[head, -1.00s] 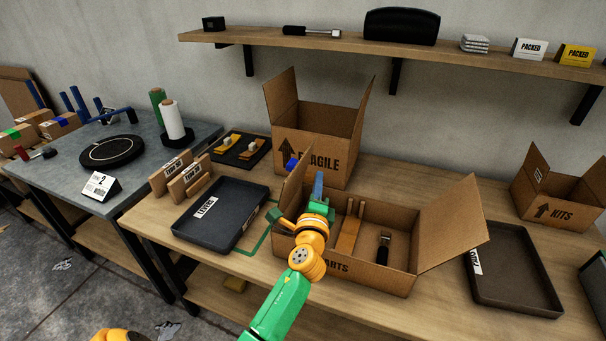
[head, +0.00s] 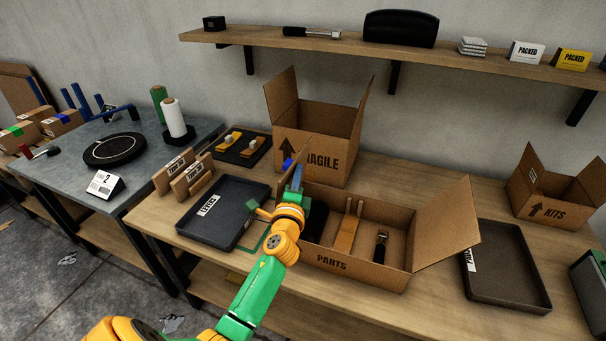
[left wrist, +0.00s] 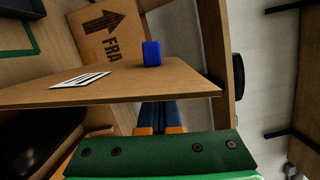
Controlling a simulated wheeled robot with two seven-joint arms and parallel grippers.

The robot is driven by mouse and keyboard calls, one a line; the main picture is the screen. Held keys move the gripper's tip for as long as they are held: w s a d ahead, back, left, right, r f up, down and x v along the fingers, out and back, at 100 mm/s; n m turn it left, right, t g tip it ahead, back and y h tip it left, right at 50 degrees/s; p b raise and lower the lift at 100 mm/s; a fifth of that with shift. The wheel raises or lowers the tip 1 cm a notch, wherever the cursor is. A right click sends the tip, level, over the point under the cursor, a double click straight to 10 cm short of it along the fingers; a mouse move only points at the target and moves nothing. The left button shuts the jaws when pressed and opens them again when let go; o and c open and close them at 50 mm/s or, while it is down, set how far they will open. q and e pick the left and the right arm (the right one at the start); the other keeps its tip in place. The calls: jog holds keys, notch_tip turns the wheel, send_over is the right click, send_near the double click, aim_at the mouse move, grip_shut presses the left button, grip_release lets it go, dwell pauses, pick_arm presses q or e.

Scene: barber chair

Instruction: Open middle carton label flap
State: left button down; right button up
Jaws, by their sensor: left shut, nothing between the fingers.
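The middle carton (head: 345,272), marked PARTS, stands on the wooden table with its right flap (head: 448,230) leaning outward. Its left flap (left wrist: 120,85) stands up and carries a white barcode label (left wrist: 80,80) and a blue tab (left wrist: 152,53). The blue tab also shows in the head view (head: 288,163). My left gripper (head: 296,180) is shut and empty at the carton's left end, close to this flap. In the left wrist view its blue fingers (left wrist: 158,117) reach to the flap, which hides their tips. I cannot tell whether they touch it. My right gripper is not in view.
The FRAGILE carton (head: 325,150) stands open just behind. A dark tray (head: 215,222) lies to the left and another tray (head: 515,290) to the right. The KITS carton (head: 550,212) is at the far right. A wall shelf (head: 430,50) runs above the table.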

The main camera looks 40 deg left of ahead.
pick_arm(q)
jog(key=s+a+n+g+p, duration=0.1)
jog(key=a+n+p, duration=0.3)
jog(key=a, duration=0.5)
jog(key=shift+s+n+h, duration=0.3)
jog(key=shift+s+n, duration=0.25)
jog(key=shift+n, duration=0.25)
jog(key=shift+d, duration=0.1)
